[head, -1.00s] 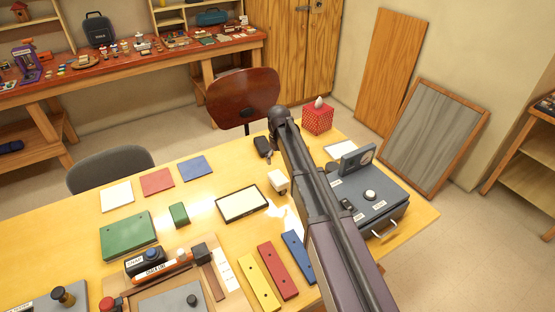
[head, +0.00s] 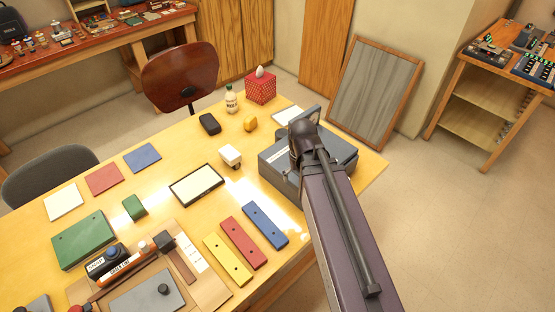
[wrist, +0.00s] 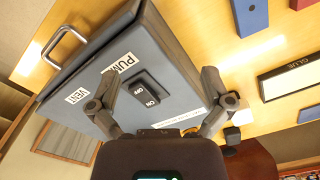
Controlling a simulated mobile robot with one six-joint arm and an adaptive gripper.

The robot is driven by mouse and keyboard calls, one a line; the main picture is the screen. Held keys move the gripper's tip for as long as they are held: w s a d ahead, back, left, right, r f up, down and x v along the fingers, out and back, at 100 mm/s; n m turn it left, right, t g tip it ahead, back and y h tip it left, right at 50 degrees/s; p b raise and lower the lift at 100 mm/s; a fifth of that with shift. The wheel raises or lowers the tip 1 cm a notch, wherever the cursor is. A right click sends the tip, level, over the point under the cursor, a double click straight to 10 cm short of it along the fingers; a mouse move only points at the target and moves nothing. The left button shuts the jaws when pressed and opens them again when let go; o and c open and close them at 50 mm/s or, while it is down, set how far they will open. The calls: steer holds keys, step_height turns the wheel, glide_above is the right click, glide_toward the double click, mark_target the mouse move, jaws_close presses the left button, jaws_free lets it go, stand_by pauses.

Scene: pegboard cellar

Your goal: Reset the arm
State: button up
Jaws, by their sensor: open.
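My arm (head: 335,215) reaches forward from the lower right in the head view, its end over the blue-grey pump box (head: 275,172). My gripper is hidden there by the arm. In the wrist view my gripper (wrist: 158,78) is open, its two fingers apart with nothing held. The pump box (wrist: 185,105) lies beyond them, with labels reading PUMP and VENT. A black rocker switch (wrist: 148,90) marked ON shows between the fingers. Whether the fingers touch the box I cannot tell.
Blue, red (head: 243,243) and yellow bars lie left of my arm. Floor at right is clear.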

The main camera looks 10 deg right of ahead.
mark_target(230, 152)
steer(key=shift+s+d, duration=0.45)
steer(key=shift+s, duration=0.3)
stand_by(0.8)
steer(key=w+a+n, duration=0.1)
steer(key=w+a, duration=0.2)
steer(key=w, duration=0.2)
steer(key=w+a+n, duration=0.1)
steer(key=w+a, duration=0.2)
steer(key=w, duration=0.2)
steer(key=w+a+r+n+p, duration=0.1)
steer(key=w+a, duration=0.3)
steer(key=w, duration=0.1)
steer(key=shift+w+r, duration=0.1)
steer(key=shift+w, duration=0.15)
steer(key=w+a+n+p, duration=0.1)
steer(key=w+a+n, duration=0.2)
steer(key=w+a, duration=0.7)
steer(key=shift+w+a+r, duration=0.15)
steer(key=shift+a+r, duration=0.25)
steer(key=shift+a, duration=0.85)
steer(key=shift+f, duration=0.1)
step_height(230, 152, down, 8)
steer(key=b, duration=0.8)
steer(key=shift+f+b, duration=0.2)
steer(key=shift+b, duration=0.1)
steer(key=shift+f, duration=0.1)
